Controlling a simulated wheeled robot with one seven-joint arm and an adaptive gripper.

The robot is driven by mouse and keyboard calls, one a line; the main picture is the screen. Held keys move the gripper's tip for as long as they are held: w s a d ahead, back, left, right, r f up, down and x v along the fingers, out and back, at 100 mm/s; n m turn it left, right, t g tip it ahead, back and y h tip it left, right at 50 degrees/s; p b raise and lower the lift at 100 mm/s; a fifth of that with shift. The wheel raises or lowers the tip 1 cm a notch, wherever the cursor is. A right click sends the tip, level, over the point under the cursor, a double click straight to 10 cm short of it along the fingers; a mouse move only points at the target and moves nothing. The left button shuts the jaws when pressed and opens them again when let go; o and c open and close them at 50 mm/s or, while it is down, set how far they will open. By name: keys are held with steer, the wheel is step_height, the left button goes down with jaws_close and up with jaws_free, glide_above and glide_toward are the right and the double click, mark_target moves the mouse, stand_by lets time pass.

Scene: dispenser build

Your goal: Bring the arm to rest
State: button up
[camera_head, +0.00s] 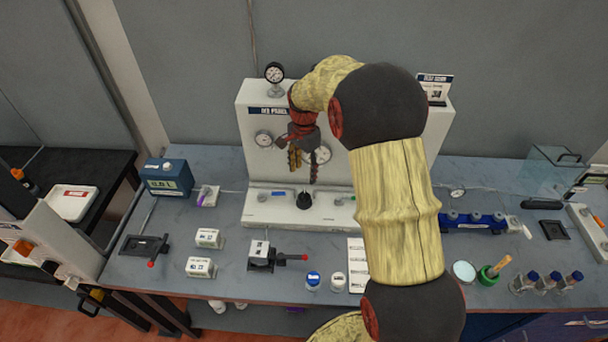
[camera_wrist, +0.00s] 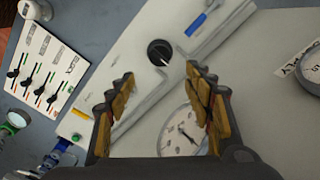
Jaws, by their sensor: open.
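My gripper (camera_head: 304,172) is open and empty, pointing down in front of the white gauge panel (camera_head: 340,128). In the wrist view its two fingers (camera_wrist: 160,76) stand apart with nothing between them. The black knob (camera_head: 304,201) on the panel's base ledge lies below the fingertips. The knob (camera_wrist: 159,52) shows just beyond the fingertips in the wrist view, and I see no contact. My arm, in a yellowish sleeve with dark joints, arches up from the bottom of the head view and hides part of the panel's right side and the bench.
A round gauge (camera_head: 274,73) stands on top of the panel. On the bench are a blue box (camera_head: 168,177), a black device with a red-tipped lever (camera_head: 262,256), small jars (camera_head: 313,280), a green-based holder (camera_head: 488,274) and bottles (camera_head: 550,280). A clear shield (camera_head: 549,170) stands at right.

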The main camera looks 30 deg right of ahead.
stand_by(0.5)
steer(key=s+a+r+n+t+b, duration=0.2)
steer(key=s+a+n, duration=0.3)
steer(key=s, duration=0.4)
steer(key=s+a+r+n+t+b, duration=0.1)
steer(key=s+a+r+n+b, duration=0.3)
steer(key=s, duration=0.6)
steer(key=s+a+r+n+t+b, duration=0.2)
steer(key=s+a+n, duration=0.4)
steer(key=s, duration=0.3)
steer(key=shift+s+a+r+n+t+b, duration=0.15)
steer(key=shift+a+r+n+t+b, duration=0.2)
steer(key=shift+a+r+b, duration=0.5)
steer(key=shift+f, duration=0.1)
stand_by(3.8)
